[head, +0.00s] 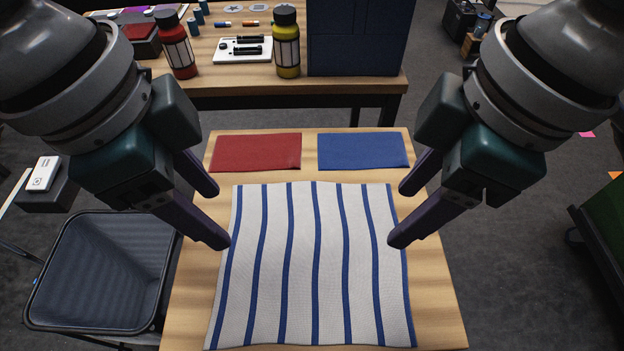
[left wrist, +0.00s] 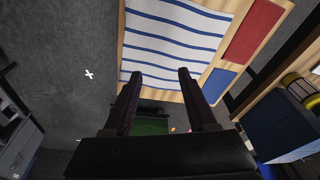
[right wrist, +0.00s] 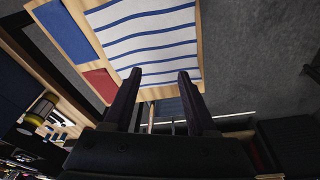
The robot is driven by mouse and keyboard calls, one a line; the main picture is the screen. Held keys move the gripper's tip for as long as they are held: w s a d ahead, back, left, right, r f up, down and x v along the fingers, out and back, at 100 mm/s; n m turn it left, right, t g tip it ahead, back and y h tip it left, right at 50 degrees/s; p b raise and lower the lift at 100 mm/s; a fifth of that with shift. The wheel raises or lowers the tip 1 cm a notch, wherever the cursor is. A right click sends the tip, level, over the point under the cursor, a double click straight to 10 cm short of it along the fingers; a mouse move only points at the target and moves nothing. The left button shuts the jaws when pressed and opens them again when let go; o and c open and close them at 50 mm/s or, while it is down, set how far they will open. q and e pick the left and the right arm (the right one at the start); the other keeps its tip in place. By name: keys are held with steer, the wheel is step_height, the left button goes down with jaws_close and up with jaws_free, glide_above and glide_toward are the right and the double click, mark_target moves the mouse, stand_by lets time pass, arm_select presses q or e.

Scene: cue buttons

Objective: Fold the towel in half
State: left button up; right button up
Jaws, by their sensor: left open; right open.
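A white towel with blue stripes (head: 303,265) lies spread flat on the small wooden table, its stripes running from the far edge to the near edge. It also shows in the left wrist view (left wrist: 180,32) and in the right wrist view (right wrist: 150,35). My left gripper (head: 222,217) is open and empty above the towel's left far side. My right gripper (head: 396,217) is open and empty above the towel's right far side. Neither gripper holds the cloth. The wrist views show both finger pairs apart with nothing between them.
A red mat (head: 256,152) and a blue mat (head: 362,151) lie on the table (head: 440,310) beyond the towel. A dark bin (head: 100,270) stands left of the table. A second table behind carries a red bottle (head: 177,45), a yellow bottle (head: 287,42) and a dark blue box (head: 357,38).

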arm_select(q)
step_height(320, 180, down, 10)
steer(key=w+a+r+m+y+b, duration=0.1)
steer(key=w+a+m+b, duration=0.15)
steer(key=b, duration=0.55)
arm_select(e)
step_height(320, 180, down, 10)
steer(key=w+d+n, duration=0.1)
steer(key=w+n, duration=0.1)
steer(key=w, duration=0.1)
arm_select(q)
steer(key=m+g+y+b, duration=0.1)
steer(key=b, duration=0.9)
glide_above(229, 255)
step_height(229, 255, down, 8)
steer(key=r, duration=0.1)
arm_select(e)
steer(key=n+g+h, duration=0.1)
steer(key=n+h, duration=0.1)
glide_toward(391, 254)
arm_select(q)
step_height(391, 254, down, 8)
steer(key=shift+s+d, duration=0.1)
arm_select(e)
step_height(391, 254, down, 7)
steer(key=shift+a+r, duration=0.1)
steer(key=shift+r, duration=0.05)
